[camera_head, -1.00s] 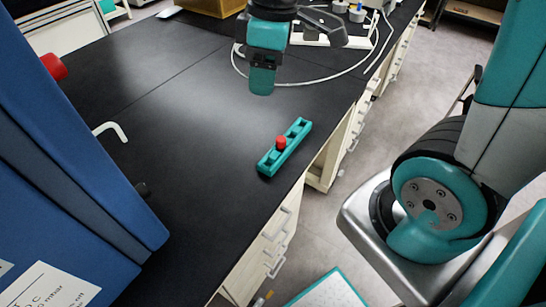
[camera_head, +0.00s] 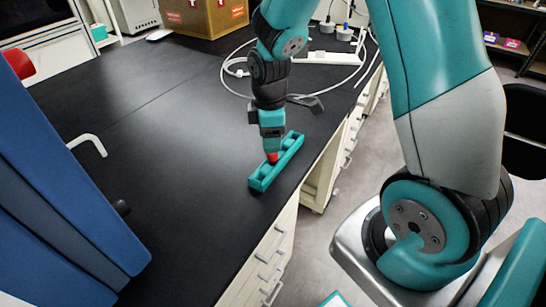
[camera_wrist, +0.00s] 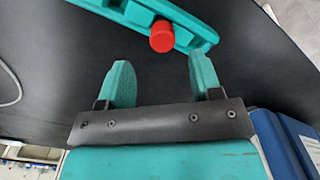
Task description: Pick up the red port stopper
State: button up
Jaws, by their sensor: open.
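The red port stopper (camera_head: 272,158) sits upright in the teal holder (camera_head: 262,183), which lies on the black bench close to its right edge. In the wrist view the stopper (camera_wrist: 162,36) shows just beyond the gap between the fingers, and the teal holder (camera_wrist: 195,35) runs diagonally behind it. My gripper (camera_head: 272,148) points down over the holder, right at the stopper in the head view. In the wrist view my gripper (camera_wrist: 158,75) is open and empty, its two teal fingers apart. The fingertips partly hide the stopper in the head view.
The blue freeze dryer (camera_head: 60,200) stands at the left with a white bent handle (camera_head: 88,143) and a red knob (camera_head: 18,64). A white cable (camera_head: 225,85) and a cardboard box (camera_head: 205,18) lie farther back. The bench left of the holder is clear.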

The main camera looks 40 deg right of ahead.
aim_at(273, 159)
jog(key=f, duration=0.5)
jog(key=shift+s+d+f, duration=0.1)
jog(key=shift+s, duration=0.2)
jog(key=shift+c, duration=0.2)
grip_shut()
